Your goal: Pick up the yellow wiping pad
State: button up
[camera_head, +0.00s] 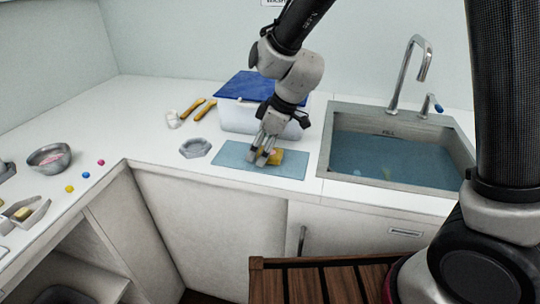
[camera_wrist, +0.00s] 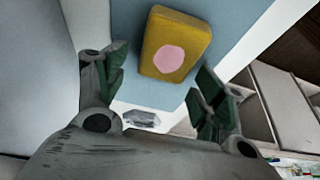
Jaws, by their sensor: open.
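The yellow wiping pad (camera_head: 275,157) lies on a blue mat (camera_head: 232,158) on the white counter, partly hidden behind my fingers in the head view. In the wrist view the yellow wiping pad (camera_wrist: 176,44) is a rounded block with a pink round spot on its face. My gripper (camera_head: 261,158) points down at the pad's left end. In the wrist view my gripper (camera_wrist: 157,92) is open, and the pad shows ahead of and between the two finger lines, with nothing held. I cannot tell whether a finger touches the pad.
A white bin with a blue lid (camera_head: 247,87) stands right behind the mat. A sink (camera_head: 347,171) with water and a tap (camera_head: 411,75) is to the right. A grey hexagonal dish (camera_head: 196,148) sits left of the mat. A metal bowl (camera_head: 48,158) and small balls are far left.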

jog(key=c, duration=0.8)
jog(key=shift+c, duration=0.2)
